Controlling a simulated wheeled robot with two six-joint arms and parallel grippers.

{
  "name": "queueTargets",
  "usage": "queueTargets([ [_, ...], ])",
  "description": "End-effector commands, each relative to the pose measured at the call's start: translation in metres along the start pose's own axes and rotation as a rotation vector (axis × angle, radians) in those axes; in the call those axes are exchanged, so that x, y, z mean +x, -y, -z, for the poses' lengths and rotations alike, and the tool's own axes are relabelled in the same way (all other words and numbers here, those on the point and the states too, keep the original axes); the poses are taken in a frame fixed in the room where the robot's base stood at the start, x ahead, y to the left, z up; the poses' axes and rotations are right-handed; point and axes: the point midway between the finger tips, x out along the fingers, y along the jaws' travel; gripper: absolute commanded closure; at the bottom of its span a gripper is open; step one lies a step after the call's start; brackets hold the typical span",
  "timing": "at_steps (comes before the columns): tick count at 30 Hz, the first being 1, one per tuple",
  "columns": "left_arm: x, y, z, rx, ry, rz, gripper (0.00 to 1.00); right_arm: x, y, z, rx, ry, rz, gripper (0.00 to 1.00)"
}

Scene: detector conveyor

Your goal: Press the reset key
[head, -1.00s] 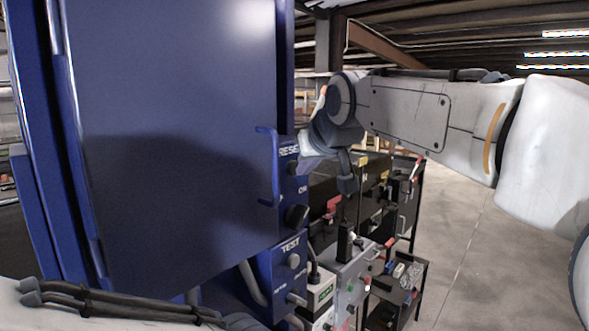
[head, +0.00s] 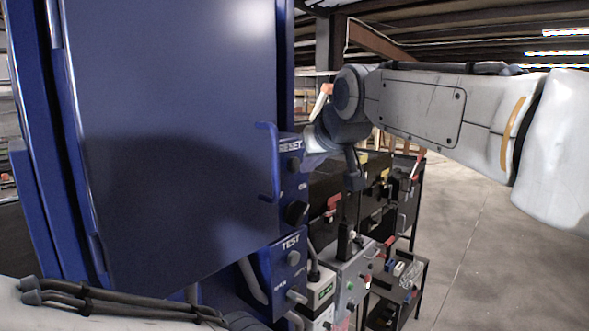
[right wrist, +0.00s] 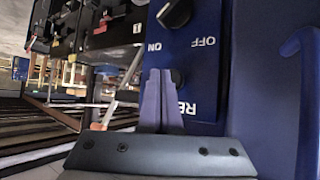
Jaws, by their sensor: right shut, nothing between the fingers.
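The reset key (head: 293,164) is a small dark round button under the white RESET label (head: 290,145) on the blue control panel at the cabinet's right edge. In the right wrist view the key (right wrist: 177,77) sits just right of my fingertips, partly hidden by them. My right gripper (right wrist: 161,72) is shut and empty, its fingers pointing at the panel. In the head view my right gripper (head: 308,160) is right beside the RESET label and mostly hidden by its own wrist. I cannot tell whether the fingertips touch the key. My left gripper is out of view.
A dark rotary knob (head: 296,212) with ON and OFF marks sits below the key. A blue door handle (head: 268,165) stands out left of the panel. A TEST box (head: 284,265) is lower down. A cluttered rack (head: 402,265) stands behind; the floor at right is clear.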

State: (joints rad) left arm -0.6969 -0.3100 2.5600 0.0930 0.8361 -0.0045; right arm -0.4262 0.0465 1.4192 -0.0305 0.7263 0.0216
Motion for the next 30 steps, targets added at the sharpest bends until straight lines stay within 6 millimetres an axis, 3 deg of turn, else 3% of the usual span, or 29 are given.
queueTargets([
  [13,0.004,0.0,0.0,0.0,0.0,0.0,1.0,-0.004,-0.004,-0.004,0.002,0.001,0.0,1.0],
  [30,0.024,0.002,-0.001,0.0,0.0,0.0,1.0,-0.037,-0.027,-0.028,0.001,0.001,0.0,1.0],
])
